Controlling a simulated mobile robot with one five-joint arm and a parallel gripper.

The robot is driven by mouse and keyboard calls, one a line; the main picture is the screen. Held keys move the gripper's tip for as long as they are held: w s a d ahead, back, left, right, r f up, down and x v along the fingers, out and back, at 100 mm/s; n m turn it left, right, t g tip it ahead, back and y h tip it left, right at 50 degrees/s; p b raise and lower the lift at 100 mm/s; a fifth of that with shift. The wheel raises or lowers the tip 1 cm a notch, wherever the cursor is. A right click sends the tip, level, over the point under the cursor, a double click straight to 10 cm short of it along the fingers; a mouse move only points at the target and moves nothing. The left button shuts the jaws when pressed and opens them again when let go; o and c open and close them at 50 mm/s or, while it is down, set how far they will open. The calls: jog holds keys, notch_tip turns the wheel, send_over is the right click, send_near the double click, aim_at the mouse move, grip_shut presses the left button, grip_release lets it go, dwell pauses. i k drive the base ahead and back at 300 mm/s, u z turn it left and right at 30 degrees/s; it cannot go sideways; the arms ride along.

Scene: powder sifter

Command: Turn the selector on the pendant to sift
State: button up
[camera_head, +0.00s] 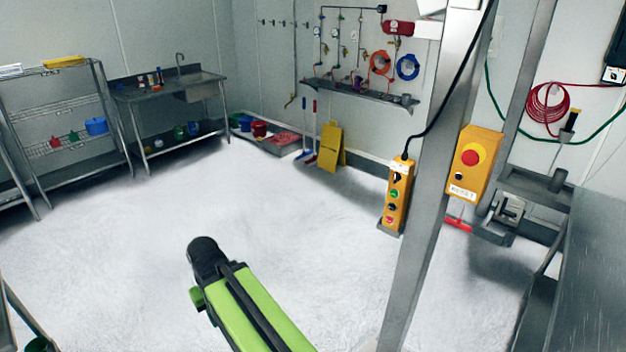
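The pendant (397,197) is a narrow yellow box hanging from a black cable, just left of a steel post. A black selector (397,178) sits near its top, with a green button, a dark control and a red button below it. The selector is too small for me to tell its setting. My green arm link with a dark rounded end shows at the bottom centre, well left of the pendant and apart from it. No gripper fingers can be made out.
A steel post (428,220) stands right beside the pendant. A yellow emergency-stop box (474,162) with a red button is mounted on it. Steel equipment (590,265) fills the lower right. The pale floor (130,250) is open at left and centre. A sink table (165,88) stands behind.

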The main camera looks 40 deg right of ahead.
aim_at(396, 177)
jog(key=u, duration=0.6)
jog(key=k, duration=1.3)
jog(key=u, duration=0.2)
jog(key=i, duration=1)
